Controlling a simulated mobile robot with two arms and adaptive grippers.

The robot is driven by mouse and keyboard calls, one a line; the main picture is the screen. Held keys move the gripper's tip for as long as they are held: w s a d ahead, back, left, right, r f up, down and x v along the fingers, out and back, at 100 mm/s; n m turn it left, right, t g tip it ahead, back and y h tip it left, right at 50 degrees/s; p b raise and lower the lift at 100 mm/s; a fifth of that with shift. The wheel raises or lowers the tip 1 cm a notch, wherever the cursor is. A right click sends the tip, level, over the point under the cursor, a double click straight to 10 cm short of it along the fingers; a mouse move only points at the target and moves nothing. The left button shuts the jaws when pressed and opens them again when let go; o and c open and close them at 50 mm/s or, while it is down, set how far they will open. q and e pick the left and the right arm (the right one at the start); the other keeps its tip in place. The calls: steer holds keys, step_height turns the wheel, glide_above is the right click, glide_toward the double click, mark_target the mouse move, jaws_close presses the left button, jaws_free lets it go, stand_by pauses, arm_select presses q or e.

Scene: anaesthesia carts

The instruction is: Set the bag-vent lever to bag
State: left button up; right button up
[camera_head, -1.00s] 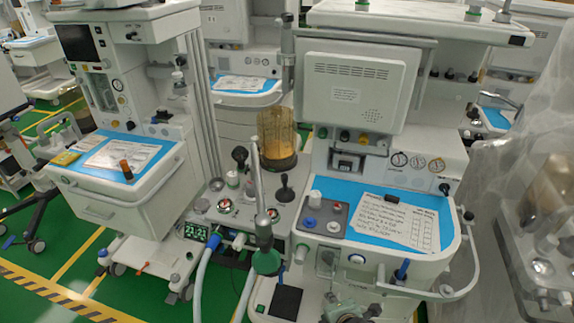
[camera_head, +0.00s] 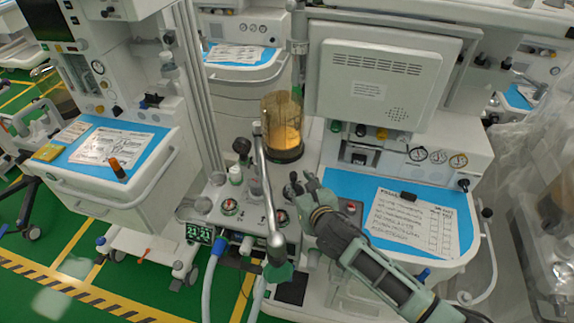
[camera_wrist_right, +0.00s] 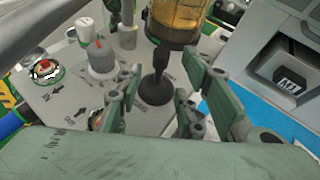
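A black lever (camera_wrist_right: 157,80) with a round dark base stands on the grey control panel in the right wrist view. It appears upright. I cannot read its setting from these frames. My right gripper (camera_wrist_right: 163,66) is open, with one finger on each side of the lever in this view. I cannot tell whether either finger touches it. In the head view my right gripper (camera_head: 299,183) is over the panel and hides most of this lever. My left gripper is not in view.
The amber canister (camera_head: 282,127) stands behind the gripper. A silver pole (camera_head: 268,195) rises just left of it. A blue worktop with a printed sheet (camera_head: 408,220) lies to the right.

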mark_target(294, 179)
steer(key=shift+w+a, duration=0.1)
steer(key=shift+w, duration=0.2)
steer(key=x, duration=0.2)
steer(key=shift+w+a, duration=0.15)
steer(key=shift+w, duration=0.2)
steer(key=shift+x, duration=1.25)
steer(key=shift+w+f, duration=0.3)
steer(key=shift+w, duration=0.15)
steer(key=c, duration=0.4)
jaws_close()
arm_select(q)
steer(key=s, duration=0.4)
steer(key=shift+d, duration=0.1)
